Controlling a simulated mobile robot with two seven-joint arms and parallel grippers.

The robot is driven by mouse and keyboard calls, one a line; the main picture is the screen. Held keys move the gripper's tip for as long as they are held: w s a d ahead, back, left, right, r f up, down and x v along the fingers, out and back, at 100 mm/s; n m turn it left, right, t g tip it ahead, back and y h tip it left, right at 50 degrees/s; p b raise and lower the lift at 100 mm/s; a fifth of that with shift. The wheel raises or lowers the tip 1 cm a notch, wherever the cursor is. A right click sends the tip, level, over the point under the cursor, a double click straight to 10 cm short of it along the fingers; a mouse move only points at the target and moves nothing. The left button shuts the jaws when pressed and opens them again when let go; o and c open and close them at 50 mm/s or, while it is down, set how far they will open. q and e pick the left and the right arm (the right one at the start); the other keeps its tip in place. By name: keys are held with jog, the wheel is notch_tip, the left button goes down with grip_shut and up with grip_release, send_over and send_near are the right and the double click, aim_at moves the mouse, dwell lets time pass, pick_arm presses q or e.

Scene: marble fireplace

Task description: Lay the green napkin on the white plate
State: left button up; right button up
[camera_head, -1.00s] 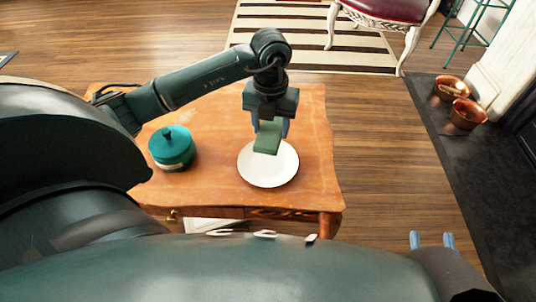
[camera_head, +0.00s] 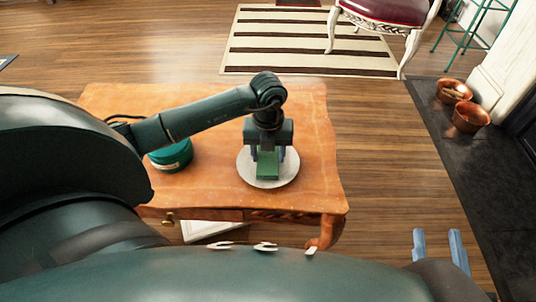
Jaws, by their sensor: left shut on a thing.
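The green napkin (camera_head: 268,167) is a small folded block between the fingers of my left gripper (camera_head: 268,158). My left gripper is shut on it and points down over the white plate (camera_head: 251,177). The napkin is low over the middle of the plate; whether it touches the plate I cannot tell. The plate lies on the wooden table (camera_head: 315,150). My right gripper (camera_head: 440,247) is at the lower right, beyond the table's edge, with its two blue fingers apart and nothing between them.
A teal lidded pot (camera_head: 172,158) stands on the table left of the plate, partly covered by my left arm. The table top right of the plate is clear. A striped rug (camera_head: 300,45), a red-seated chair (camera_head: 390,10) and copper pots (camera_head: 470,116) are farther off.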

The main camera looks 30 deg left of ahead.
pick_arm(q)
jog(key=shift+f, duration=0.2)
jog(key=o, duration=1)
jog(key=shift+c, duration=0.2)
jog(key=shift+r, duration=0.1)
